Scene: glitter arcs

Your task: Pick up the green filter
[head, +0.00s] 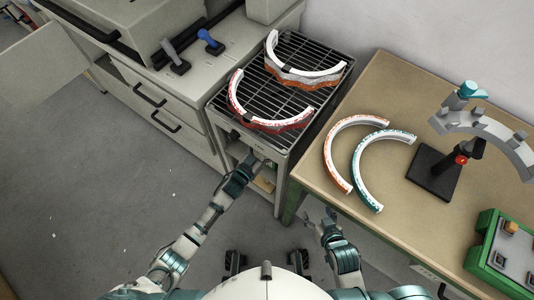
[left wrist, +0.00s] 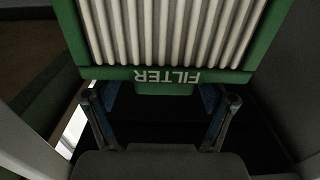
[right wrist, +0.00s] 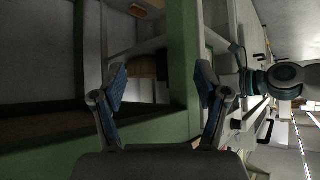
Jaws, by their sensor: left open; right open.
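The green filter (left wrist: 262,50) fills the top of the left wrist view. It has a green frame, pale upright pleats and the word FILTER upside down on its near edge. A small green tab (left wrist: 165,88) sticks out below the lettering. My left gripper (left wrist: 160,97) is open, with one finger on each side of the tab; whether they touch it cannot be told. In the head view my left gripper (head: 258,163) reaches into the cabinet under the grate, where the filter is not clearly visible. My right gripper (head: 322,217) is open and empty beside the table edge.
Red and orange-grey arcs lie on the grate (head: 262,95). The tan table (head: 390,85) bears an orange arc (head: 334,154), a teal arc (head: 362,176), a black stand (head: 432,172) and a green control box (head: 487,243). The floor at left is mostly clear.

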